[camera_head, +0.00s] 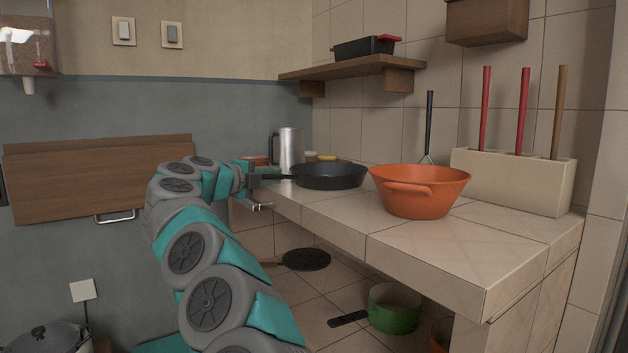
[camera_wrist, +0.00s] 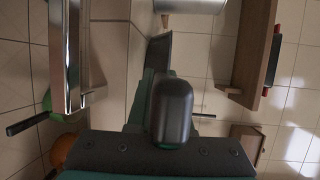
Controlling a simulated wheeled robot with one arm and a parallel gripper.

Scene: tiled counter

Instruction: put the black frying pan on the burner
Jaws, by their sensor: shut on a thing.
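The black frying pan (camera_head: 335,177) is at the left part of the tiled counter, its handle pointing left. My gripper (camera_head: 262,180) is at the counter's left edge, shut on the pan's handle. The pan looks level; I cannot tell whether its base touches the tiles. In the wrist view a dark rounded part fills the middle in front of the wrist, and the pan's bowl cannot be made out clearly. I cannot make out a burner in either view.
An orange colander (camera_head: 420,190) stands right of the pan. A metal jug (camera_head: 291,148) stands behind it. A utensil block (camera_head: 510,180) is at the back right. A shelf (camera_head: 350,68) hangs above. A green pot (camera_head: 394,312) and a flat black pan (camera_head: 306,260) are below the counter.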

